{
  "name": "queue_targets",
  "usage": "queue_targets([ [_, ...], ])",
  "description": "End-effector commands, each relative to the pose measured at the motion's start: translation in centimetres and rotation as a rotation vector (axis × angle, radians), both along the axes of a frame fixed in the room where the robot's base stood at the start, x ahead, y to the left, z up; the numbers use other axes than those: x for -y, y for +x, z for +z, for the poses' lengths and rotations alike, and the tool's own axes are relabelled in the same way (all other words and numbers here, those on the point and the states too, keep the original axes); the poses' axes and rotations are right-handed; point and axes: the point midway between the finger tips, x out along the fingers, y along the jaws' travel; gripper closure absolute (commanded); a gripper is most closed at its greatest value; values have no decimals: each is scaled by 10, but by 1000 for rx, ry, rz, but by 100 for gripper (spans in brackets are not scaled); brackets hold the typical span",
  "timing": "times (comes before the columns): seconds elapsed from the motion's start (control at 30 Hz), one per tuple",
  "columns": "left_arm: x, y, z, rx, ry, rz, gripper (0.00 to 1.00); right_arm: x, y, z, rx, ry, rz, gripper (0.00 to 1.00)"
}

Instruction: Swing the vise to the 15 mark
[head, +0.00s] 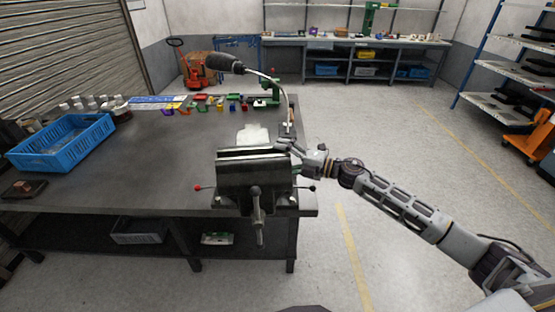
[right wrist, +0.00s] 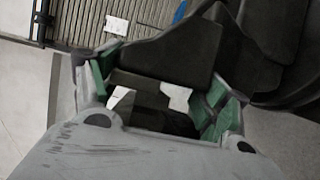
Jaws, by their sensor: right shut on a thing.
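The dark metal vise (head: 238,178) stands at the table's near right corner, its jaws level and its screw and handle (head: 257,205) facing me. Small lock levers stick out at both sides of its base, the left one tipped with a red knob (head: 198,188). My right gripper (head: 284,146) is at the vise's upper right rear and is shut on it. In the right wrist view, the green-padded fingers of my right gripper (right wrist: 158,98) stand apart around a dark part of the vise (right wrist: 160,62). The scale and the 15 mark are not legible. My left gripper is not in view.
The grey table (head: 140,170) holds a blue crate (head: 62,142) at the left and small coloured parts at the back. Open floor lies right of the table.

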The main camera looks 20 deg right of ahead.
Motion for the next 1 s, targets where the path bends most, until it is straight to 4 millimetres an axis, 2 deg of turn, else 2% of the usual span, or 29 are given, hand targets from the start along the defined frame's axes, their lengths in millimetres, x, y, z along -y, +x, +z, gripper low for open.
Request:
queue_targets([
  [0.03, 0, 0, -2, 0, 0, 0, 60, 13, 9, 1, 4, -5, -24, 67],
  [0.1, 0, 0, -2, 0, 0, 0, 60, 18, 12, 1, 5, -5, -26, 67],
  [0.43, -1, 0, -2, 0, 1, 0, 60, 20, 12, 2, 6, -5, -23, 67],
  [0.47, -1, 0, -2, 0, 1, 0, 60, 20, 12, 2, 6, -5, -23, 22],
  [0.6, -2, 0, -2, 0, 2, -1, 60, 18, 11, 2, 5, -4, -19, 4],
  [1.0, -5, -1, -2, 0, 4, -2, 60, 15, 9, 1, 2, -2, -12, 3],
])
